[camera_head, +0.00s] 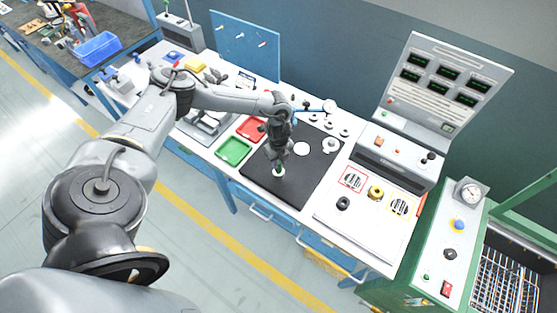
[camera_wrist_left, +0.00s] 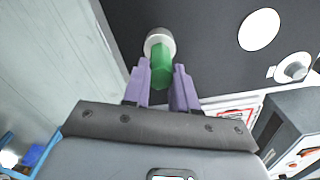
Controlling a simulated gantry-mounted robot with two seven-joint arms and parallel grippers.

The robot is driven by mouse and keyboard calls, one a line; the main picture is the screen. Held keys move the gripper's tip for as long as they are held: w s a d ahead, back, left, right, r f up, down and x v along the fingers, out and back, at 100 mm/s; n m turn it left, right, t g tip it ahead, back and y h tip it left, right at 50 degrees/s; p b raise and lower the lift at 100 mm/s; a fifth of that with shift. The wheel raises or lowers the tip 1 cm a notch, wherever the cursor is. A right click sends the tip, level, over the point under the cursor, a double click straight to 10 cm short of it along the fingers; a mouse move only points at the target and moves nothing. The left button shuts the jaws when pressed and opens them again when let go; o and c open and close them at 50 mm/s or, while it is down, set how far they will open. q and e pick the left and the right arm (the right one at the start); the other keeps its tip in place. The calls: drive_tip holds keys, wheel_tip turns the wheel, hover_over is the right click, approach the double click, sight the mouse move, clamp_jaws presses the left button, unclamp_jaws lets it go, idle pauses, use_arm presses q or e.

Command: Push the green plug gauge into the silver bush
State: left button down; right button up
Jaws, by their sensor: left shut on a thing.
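The green plug gauge (camera_wrist_left: 161,70) is between the purple fingers of my left gripper (camera_wrist_left: 162,86), which is shut on it. The silver bush (camera_wrist_left: 158,40) lies just beyond the gauge, at the edge of the black mat in the left wrist view. The far end of the gauge overlaps the bush opening; how deep it sits inside cannot be told. In the head view my left gripper (camera_head: 279,161) points down over the mat, with the bush (camera_head: 279,173) right below it. The gauge is small and mostly hidden there. My right gripper is not in view.
The black mat (camera_head: 310,178) also carries a white disc (camera_head: 301,149) and a grey flanged part (camera_head: 331,145). A green tray (camera_head: 234,150) and a red tray (camera_head: 252,129) lie left of it. A display console (camera_head: 440,85) stands at right.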

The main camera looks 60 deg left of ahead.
use_arm(q)
drive_tip(key=shift+f, duration=0.25)
drive_tip(key=c, duration=0.8)
unclamp_jaws()
drive_tip(key=shift+r, duration=0.1)
wheel_tip(320, 180, up, 11)
drive_tip(key=shift+f, duration=0.2)
